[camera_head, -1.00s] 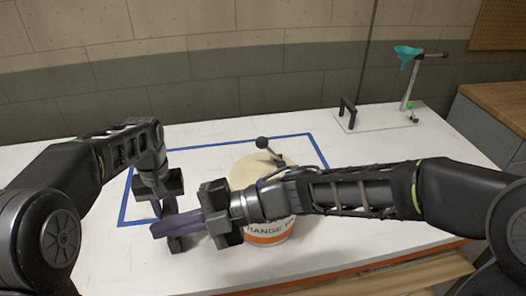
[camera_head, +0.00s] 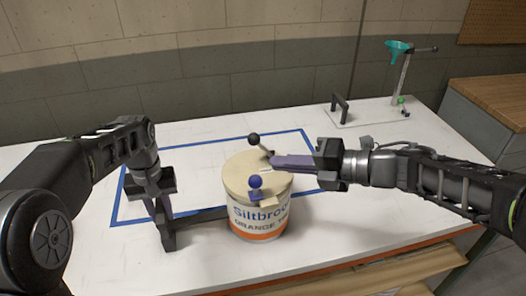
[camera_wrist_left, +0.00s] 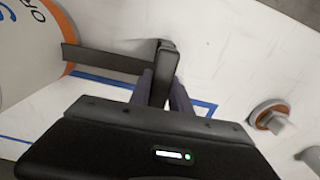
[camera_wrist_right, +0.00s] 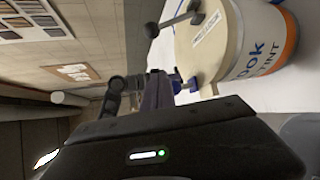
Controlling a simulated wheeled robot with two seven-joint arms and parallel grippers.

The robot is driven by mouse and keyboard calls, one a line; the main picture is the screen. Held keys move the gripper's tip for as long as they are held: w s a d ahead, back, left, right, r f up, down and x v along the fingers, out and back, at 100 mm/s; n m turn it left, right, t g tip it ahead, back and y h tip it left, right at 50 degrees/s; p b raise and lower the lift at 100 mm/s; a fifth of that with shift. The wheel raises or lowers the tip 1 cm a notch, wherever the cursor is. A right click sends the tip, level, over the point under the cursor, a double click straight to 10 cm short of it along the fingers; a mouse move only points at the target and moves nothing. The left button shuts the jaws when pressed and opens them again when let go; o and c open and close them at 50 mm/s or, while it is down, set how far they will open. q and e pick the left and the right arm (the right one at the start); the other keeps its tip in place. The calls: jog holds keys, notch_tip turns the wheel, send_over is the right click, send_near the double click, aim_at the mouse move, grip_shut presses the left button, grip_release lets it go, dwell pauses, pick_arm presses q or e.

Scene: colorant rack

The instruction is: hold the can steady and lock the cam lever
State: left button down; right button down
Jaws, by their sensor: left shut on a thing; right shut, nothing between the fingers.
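The paint can (camera_head: 258,222) stands upright on the table, with a white and orange label and a cream lid (camera_head: 240,168). A black-knobbed lever (camera_head: 254,140) rises at the lid's back; it also shows in the right wrist view (camera_wrist_right: 195,18). A blue knob (camera_head: 255,182) is at the lid's front. I cannot tell which is the cam lever. A dark handle bar (camera_head: 205,216) reaches left from the can. My left gripper (camera_head: 160,212) is shut on its upright end (camera_wrist_left: 160,70). My right gripper (camera_head: 275,162) is shut and empty above the lid's right side, pointing left.
A plate (camera_head: 370,114) with a black handle (camera_head: 340,103) and a stand holding a teal funnel (camera_head: 398,47) are at the back right. The table right of the can is clear.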

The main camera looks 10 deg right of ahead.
aim_at(261, 147)
jog(key=x, duration=1)
jog(key=shift+w, duration=0.1)
jog(key=shift+w+d+r, duration=0.25)
jog(key=shift+w+d, duration=0.15)
jog(key=shift+d, duration=0.15)
jog(key=shift+w+d+r, duration=0.25)
jog(key=shift+w+d, duration=0.1)
jog(key=shift+d, duration=0.2)
jog(key=shift+w+d+r, duration=0.15)
jog(key=shift+w+d, duration=0.1)
jog(key=shift+d, duration=0.15)
